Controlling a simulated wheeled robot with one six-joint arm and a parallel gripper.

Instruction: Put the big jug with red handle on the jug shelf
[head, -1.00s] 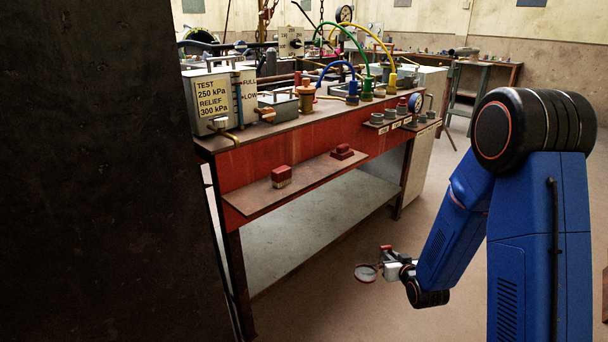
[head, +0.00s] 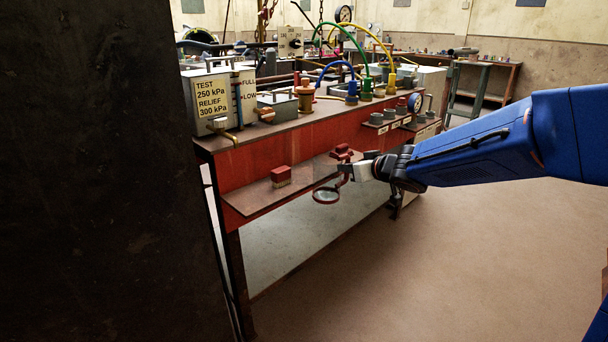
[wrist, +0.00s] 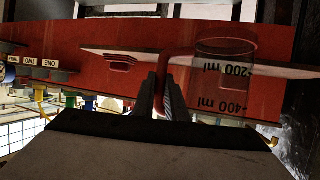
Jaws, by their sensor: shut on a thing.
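The jug (head: 326,195) is clear with a red handle and a red ring. My gripper (head: 350,173) is shut on its handle, in front of the bench's narrow front shelf (head: 245,203). In the wrist view, the picture is inverted; the fingers (wrist: 161,97) pinch the red handle and the clear jug body (wrist: 224,92) shows upside-down marks of 200 ml and 400 ml. The jug overlaps the shelf (wrist: 275,68) in that view, and I cannot tell whether it touches. No label marks this shelf as the jug shelf.
Two red blocks sit on the front shelf, one at the left (head: 281,176) and one farther along (head: 342,152). A labelled ledge (head: 390,125) with grey pieces is at the bench's right. A dark panel (head: 90,170) blocks the left.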

